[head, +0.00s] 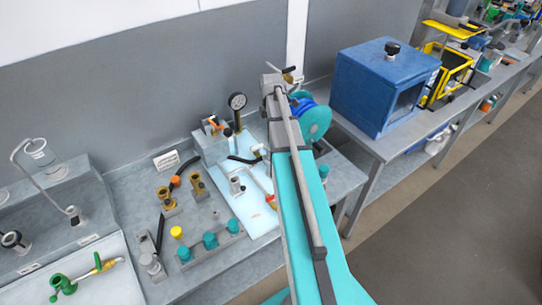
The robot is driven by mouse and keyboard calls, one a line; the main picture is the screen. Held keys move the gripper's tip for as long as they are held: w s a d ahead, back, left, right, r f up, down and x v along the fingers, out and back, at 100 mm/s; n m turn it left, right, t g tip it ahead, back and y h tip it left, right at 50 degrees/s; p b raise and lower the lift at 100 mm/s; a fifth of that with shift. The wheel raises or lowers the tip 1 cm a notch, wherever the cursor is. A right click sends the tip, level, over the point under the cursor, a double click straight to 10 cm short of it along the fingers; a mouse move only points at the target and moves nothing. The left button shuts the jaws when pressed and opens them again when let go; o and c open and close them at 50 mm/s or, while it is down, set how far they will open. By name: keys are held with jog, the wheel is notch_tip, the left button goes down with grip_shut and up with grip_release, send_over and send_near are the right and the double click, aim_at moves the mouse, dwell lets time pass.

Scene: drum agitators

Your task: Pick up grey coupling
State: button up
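A small grey cylindrical fitting (236,186) stands on the white sheet (252,218) at the middle of the bench, just left of my arm. It looks like the grey coupling, but it is too small to be sure. Another grey round fitting (151,263) stands at the front left of the bench. My teal and grey arm reaches up through the middle of the picture and hides part of the bench behind it. I cannot make out my gripper's fingers.
Brass fittings (168,199) and a rack with several teal-capped parts (210,241) stand left of the sheet. A pressure gauge (237,101) rises behind. A blue cabinet (385,85) stands on the right. The right floor (455,190) is clear.

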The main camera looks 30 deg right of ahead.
jog(key=shift+f+b, duration=3.9)
jog(key=shift+f, duration=0.15)
jog(key=shift+a+f+b, duration=0.1)
jog(key=shift+f+b, duration=2.5)
grip_shut()
